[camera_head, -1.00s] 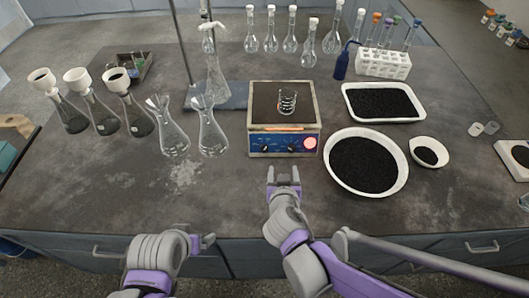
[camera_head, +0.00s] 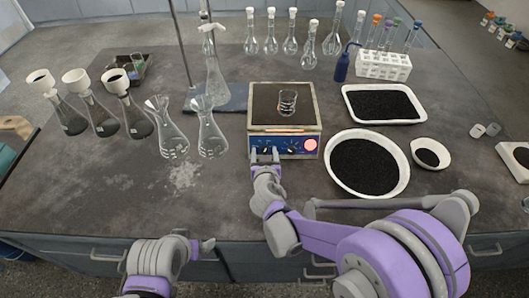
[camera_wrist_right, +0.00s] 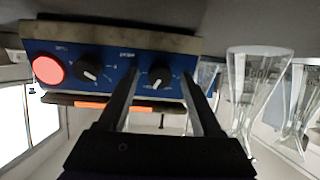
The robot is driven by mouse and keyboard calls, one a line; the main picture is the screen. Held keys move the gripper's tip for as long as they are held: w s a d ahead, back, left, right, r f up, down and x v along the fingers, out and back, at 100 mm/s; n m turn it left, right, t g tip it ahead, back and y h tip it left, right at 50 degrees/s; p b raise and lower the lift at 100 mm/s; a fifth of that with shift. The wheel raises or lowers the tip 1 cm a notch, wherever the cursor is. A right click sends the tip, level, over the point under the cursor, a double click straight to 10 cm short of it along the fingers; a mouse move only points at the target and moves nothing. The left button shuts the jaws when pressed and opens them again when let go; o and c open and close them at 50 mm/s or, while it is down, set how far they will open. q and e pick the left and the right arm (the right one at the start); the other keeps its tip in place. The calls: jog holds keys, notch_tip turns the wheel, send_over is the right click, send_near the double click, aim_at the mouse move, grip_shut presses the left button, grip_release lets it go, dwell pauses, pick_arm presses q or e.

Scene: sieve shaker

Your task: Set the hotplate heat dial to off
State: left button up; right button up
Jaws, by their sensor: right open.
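The hotplate (camera_head: 256,113) stands mid-bench with a small glass beaker (camera_head: 287,103) on top. Its blue front panel (camera_wrist_right: 122,68) has two black dials and a red round button (camera_wrist_right: 47,70); the wrist view shows it upside down. My right gripper (camera_head: 264,155) is open at the panel's left dial in the head view. In the wrist view its fingers stand on either side of that dial (camera_wrist_right: 161,77), with visible gaps. The other dial (camera_wrist_right: 89,69) is outside the fingers. I cannot read which dial is heat. My left gripper (camera_head: 204,245) is low at the bench's front edge, its jaws unclear.
Two empty glass flasks (camera_head: 211,132) stand left of the hotplate, close to my right gripper. A white bowl of black grains (camera_head: 330,178) is on the right. A retort stand (camera_head: 186,52) is behind. The bench's front middle is mostly clear.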

jog(key=shift+w, duration=0.15)
jog(key=shift+c, duration=0.4)
grip_shut()
